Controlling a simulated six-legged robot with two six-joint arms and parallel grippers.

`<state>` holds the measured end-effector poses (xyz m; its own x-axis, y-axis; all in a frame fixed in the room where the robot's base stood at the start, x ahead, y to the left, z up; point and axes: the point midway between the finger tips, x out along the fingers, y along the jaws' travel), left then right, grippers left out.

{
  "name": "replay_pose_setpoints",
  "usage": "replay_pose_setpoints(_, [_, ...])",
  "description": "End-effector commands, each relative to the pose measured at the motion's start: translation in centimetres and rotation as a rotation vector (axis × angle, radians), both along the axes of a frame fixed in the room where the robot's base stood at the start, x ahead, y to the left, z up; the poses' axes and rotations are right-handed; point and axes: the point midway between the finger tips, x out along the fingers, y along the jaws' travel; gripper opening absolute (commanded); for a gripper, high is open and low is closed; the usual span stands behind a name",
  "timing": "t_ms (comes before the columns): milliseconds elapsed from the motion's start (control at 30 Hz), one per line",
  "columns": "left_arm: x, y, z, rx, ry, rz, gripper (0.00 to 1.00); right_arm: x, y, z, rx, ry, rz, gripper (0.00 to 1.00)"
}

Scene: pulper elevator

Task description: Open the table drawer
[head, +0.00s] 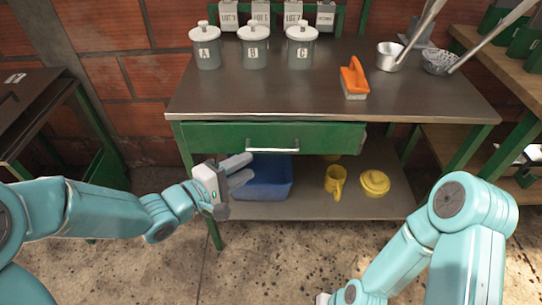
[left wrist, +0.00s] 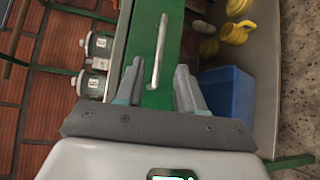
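The table drawer (head: 220,138) is a green front under the metal tabletop, with a light bar handle (head: 272,147) at its middle. It looks shut or nearly shut. My left gripper (head: 245,168) is open and empty, in front of and below the left part of the drawer. In the left wrist view the drawer front (left wrist: 172,45) and the handle (left wrist: 159,50) lie beyond the open fingers (left wrist: 158,82), with a gap between. My right arm shows at the lower right of the head view; its gripper is mostly cut off at the bottom edge.
Three lidded jars (head: 254,47), an orange brush (head: 354,80) and a metal pot (head: 390,57) stand on the tabletop (head: 290,100). A blue bin (head: 268,178), a yellow jug (head: 334,181) and a yellow lidded pot (head: 375,183) are on the lower shelf. The floor in front is clear.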

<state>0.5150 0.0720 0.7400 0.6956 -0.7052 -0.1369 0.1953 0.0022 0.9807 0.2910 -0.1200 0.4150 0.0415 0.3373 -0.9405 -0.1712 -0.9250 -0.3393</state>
Motion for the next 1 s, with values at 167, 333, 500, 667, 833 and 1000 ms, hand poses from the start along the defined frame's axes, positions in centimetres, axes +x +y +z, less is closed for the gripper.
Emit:
replay_pose_setpoints(167, [2.7, -3.2, -0.9, 0.001, -0.001, -0.004, 0.38, 0.0, 0.0, -1.3, 0.000, 0.000, 0.000, 0.00])
replay_pose_setpoints(333, [4.9, -5.3, -1.3, 0.001, -0.001, -0.003, 0.38, 0.0, 0.0, -2.0, 0.000, 0.000, 0.000, 0.00])
replay_pose_setpoints(500, [6.2, -6.3, -1.3, 0.002, 0.001, -0.002, 0.38, 0.0, 0.0, -2.2, 0.000, 0.000, 0.000, 0.00])
replay_pose_setpoints(667, [6.5, -6.5, -1.3, 0.002, 0.001, -0.002, 0.38, 0.0, 0.0, -2.2, 0.000, 0.000, 0.000, 0.00])
replay_pose_setpoints(833, [6.6, -6.4, -1.3, 0.002, 0.001, -0.002, 0.35, 0.0, 0.0, -2.2, 0.000, 0.000, 0.000, 0.00])
replay_pose_setpoints(1000, [6.6, -6.4, -1.3, 0.002, 0.001, -0.002, 0.00, 0.0, 0.0, -2.2, 0.000, 0.000, 0.000, 0.00])
